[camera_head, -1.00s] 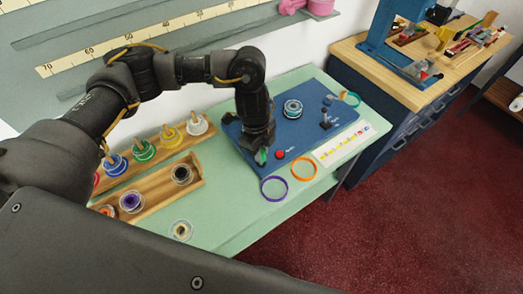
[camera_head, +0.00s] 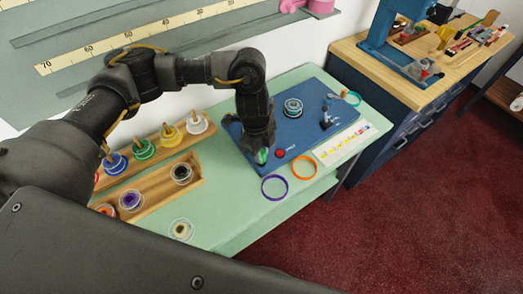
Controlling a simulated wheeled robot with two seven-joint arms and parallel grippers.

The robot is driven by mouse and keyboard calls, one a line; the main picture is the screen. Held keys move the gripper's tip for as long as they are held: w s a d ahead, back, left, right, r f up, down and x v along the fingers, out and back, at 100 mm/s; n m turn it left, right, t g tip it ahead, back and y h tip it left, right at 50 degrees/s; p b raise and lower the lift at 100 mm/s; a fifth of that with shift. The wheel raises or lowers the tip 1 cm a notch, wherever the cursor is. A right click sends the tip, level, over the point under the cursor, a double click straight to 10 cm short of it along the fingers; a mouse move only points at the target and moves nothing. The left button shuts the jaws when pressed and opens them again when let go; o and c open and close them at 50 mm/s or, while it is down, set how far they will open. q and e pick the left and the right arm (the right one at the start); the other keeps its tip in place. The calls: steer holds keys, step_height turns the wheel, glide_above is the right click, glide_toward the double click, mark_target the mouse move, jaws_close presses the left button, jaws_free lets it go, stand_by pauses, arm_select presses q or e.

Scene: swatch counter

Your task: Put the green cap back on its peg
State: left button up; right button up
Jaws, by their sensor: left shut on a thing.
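My left gripper (camera_head: 262,158) points down over the near left part of the blue board (camera_head: 303,128). It is shut on a small green thing, the green cap (camera_head: 263,155), which shows between its fingertips. The cap is low, close to the board; I cannot tell whether it touches. A red cap (camera_head: 280,153) sits on the board just right of the gripper. The green cap's peg cannot be made out; the gripper and cap cover that part of the board. My right gripper is not in view.
A spool (camera_head: 293,107) and a small black lever (camera_head: 325,122) are on the board. A purple ring (camera_head: 275,188) and an orange ring (camera_head: 304,168) lie in front. Left are a wooden peg rack (camera_head: 128,172) with coloured spools and a wooden tray (camera_head: 150,198).

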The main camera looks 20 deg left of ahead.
arm_select(q)
steer(key=shift+f+b, duration=0.35)
steer(key=shift+f, duration=0.35)
steer(key=o, duration=1)
step_height(320, 180, up, 7)
steer(key=p, duration=0.7)
steer(key=shift+r, duration=0.1)
stand_by(0.3)
